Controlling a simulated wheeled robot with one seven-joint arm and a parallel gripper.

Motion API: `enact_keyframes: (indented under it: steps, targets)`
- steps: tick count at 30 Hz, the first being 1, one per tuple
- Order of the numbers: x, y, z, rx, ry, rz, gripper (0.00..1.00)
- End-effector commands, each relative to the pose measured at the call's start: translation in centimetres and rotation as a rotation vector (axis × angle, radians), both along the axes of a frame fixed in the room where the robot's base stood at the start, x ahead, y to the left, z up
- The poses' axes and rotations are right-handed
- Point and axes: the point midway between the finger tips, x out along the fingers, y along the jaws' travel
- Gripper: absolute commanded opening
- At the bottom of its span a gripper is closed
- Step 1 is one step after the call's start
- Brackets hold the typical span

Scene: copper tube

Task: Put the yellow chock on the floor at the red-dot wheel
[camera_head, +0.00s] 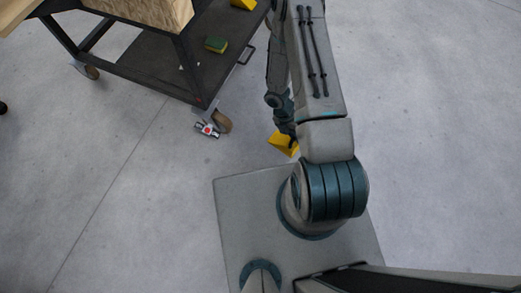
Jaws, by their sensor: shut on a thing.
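The yellow chock (281,145) is low near the floor, just beyond the front edge of my base. My gripper (290,138) is shut on it; the fingers are mostly hidden behind my arm. I cannot tell whether the chock touches the floor. The wheel is brown and stands under the cart's near corner. A gap of bare floor separates the chock from this wheel.
A dark cart (150,72) stands at the upper left, with a wooden box (150,12) on top. Another caster (88,70) is at left.

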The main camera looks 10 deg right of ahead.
Motion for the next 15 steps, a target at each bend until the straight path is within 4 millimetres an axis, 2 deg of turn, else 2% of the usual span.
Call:
enact_keyframes:
  steps: [1, 4, 11, 15]
  targets:
    - [-0.3, -0.1, -1.6, -0.002, 0.002, 0.059, 0.0]
    - [-0.6, -0.2, -2.8, 0.001, -0.002, 0.141, 0.0]
    - [-0.8, -0.4, -4.1, 0.005, -0.007, 0.232, 0.0]
    - [-0.2, 0.1, -4.9, 0.006, -0.01, 0.243, 0.0]
